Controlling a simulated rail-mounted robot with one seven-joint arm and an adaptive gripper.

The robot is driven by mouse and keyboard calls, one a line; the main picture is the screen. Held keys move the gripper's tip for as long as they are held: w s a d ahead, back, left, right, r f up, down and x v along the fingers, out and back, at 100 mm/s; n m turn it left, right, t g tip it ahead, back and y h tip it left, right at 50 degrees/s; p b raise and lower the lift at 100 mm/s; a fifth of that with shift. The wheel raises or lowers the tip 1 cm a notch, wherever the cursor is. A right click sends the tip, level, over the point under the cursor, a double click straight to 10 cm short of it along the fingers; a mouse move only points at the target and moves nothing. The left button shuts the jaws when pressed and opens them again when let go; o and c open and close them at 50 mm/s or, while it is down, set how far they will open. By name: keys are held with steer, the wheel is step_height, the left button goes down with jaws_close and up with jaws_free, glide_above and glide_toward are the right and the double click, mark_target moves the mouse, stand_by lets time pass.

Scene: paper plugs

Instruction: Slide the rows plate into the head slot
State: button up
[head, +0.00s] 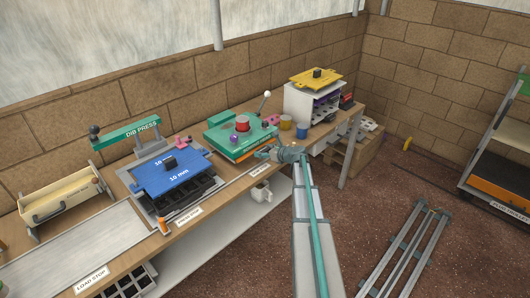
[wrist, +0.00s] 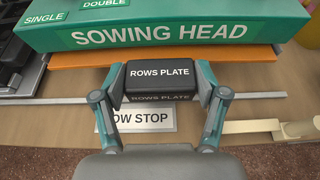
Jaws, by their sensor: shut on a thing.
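The green sowing head (head: 226,131) stands on the bench in the head view, and its labelled front (wrist: 165,32) fills the top of the wrist view. The orange rows plate (wrist: 75,60) shows as a strip under the head's front edge. Its black handle, labelled ROWS PLATE, points toward me. My gripper (wrist: 160,84) is shut on this handle, one finger on each side. In the head view my gripper (head: 277,154) is at the sowing head's front right corner. How deep the plate sits is hidden under the head.
A white stop label (wrist: 135,118) lies on the bench below the handle, beside a metal rail. The blue plate (head: 172,175) on the dib press is to the left. Cups (head: 286,122) and a white rack (head: 313,103) with a yellow plate (head: 316,78) stand to the right.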

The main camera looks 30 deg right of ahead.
steer(key=o, duration=1.4)
steer(key=shift+s+d, duration=0.2)
steer(key=shift+s, duration=0.7)
steer(key=shift+s+d, duration=0.25)
steer(key=shift+s, duration=0.6)
steer(key=shift+s+d, duration=0.2)
steer(key=shift+s, duration=0.7)
